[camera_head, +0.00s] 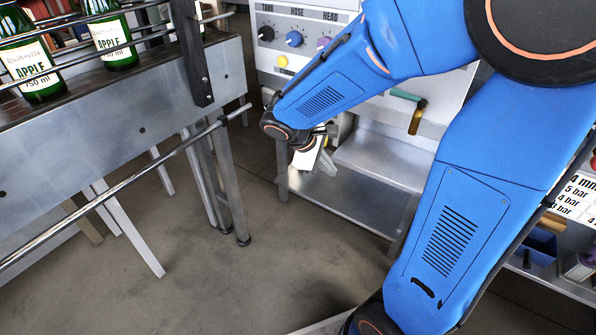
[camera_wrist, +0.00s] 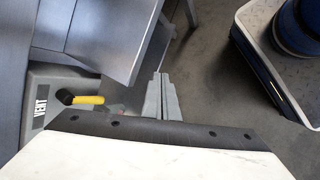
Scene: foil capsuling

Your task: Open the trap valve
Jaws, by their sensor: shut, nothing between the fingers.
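In the wrist view a yellow lever (camera_wrist: 85,99) with a black end sticks out of a grey housing (camera_wrist: 60,80) beside a label reading VENT. No label naming a trap is legible, so I cannot tell whether this is the trap valve. My gripper (camera_wrist: 162,80) is shut and empty, right of the lever and apart from it. In the head view my gripper (camera_head: 326,163) hangs at the front of the steel cabinet, below the control panel. My wrist partly hides what lies behind it there, and the yellow lever cannot be made out.
A teal bar with a brass cylinder (camera_head: 417,118) is on the cabinet. Steel shelf (camera_head: 345,190) lies below my gripper. A conveyor (camera_head: 130,115) with green bottles stands left. Floor between is clear.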

